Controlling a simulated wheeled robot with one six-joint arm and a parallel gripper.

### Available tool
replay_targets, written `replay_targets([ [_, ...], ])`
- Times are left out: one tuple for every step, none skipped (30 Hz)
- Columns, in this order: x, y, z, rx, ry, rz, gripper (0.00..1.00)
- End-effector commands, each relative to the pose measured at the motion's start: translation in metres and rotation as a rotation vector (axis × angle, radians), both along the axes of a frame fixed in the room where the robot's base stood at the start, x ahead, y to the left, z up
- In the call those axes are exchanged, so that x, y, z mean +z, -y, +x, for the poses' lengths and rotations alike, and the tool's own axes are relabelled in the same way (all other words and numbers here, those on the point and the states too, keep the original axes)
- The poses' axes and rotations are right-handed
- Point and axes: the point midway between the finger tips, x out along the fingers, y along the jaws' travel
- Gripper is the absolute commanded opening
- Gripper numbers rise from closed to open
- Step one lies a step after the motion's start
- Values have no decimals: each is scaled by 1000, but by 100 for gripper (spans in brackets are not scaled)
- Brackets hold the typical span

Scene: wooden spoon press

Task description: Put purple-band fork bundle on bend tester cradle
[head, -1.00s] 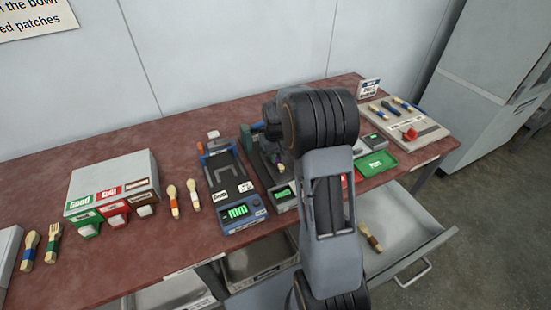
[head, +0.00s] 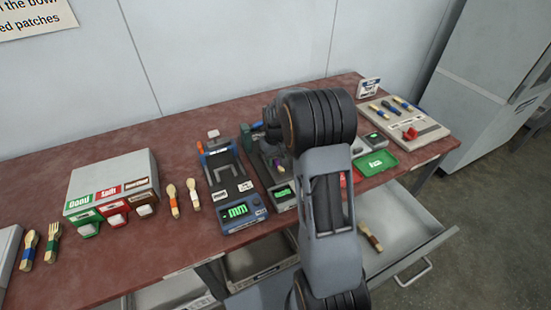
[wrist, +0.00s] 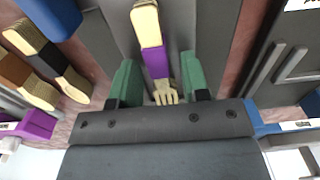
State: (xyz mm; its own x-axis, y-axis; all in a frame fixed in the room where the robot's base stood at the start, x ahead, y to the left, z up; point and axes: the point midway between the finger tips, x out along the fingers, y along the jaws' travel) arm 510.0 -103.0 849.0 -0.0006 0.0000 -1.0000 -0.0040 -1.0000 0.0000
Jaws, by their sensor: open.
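The purple-band fork bundle (wrist: 155,62) is pale wood with a purple band, its tines toward my gripper in the wrist view. It lies over a grey surface (wrist: 208,28) that appears to be part of the bend tester. My gripper (wrist: 160,78) is open, with one green finger on each side of the bundle. A gap shows on both sides. In the head view, a small purple spot shows beside my arm, above the tester with a green display (head: 284,193). My arm hides much of this tester, and I cannot tell how the bundle rests on its cradle.
A blue-grey gauge (head: 240,212) stands left of the tester, with loose utensils (head: 173,200) beside it. A white sorting box (head: 112,180) is further left. A green tray (head: 376,163) and a board with several bundles (head: 432,133) are right. An open drawer (head: 418,232) sticks out front right.

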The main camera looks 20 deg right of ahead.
Motion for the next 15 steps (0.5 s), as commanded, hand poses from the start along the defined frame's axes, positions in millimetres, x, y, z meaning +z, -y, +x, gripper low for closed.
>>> replay_targets([
  [2, 0, 0, 0, 0, 0, 42],
  [3, 0, 0, 0, 1, 0, 42],
  [7, 0, 0, 0, 1, 0, 42],
  [8, 0, 0, 0, 2, 0, 42],
  [12, 0, 1, 0, 3, -1, 42],
  [17, 0, 1, 0, 4, -1, 42],
  [23, 0, 1, 0, 4, -1, 42],
  [28, 0, 1, 0, 4, -1, 42],
  [36, 0, 1, 0, 5, -1, 42],
  [42, 0, 1, 0, 4, -1, 42],
  [48, 0, 1, 0, 6, -1, 42],
  [57, 0, 1, 0, 5, -1, 42],
  [62, 0, 1, 0, 5, -1, 42],
  [68, 0, 1, 0, 4, -1, 42],
  [76, 0, 1, 0, 4, -1, 42],
])
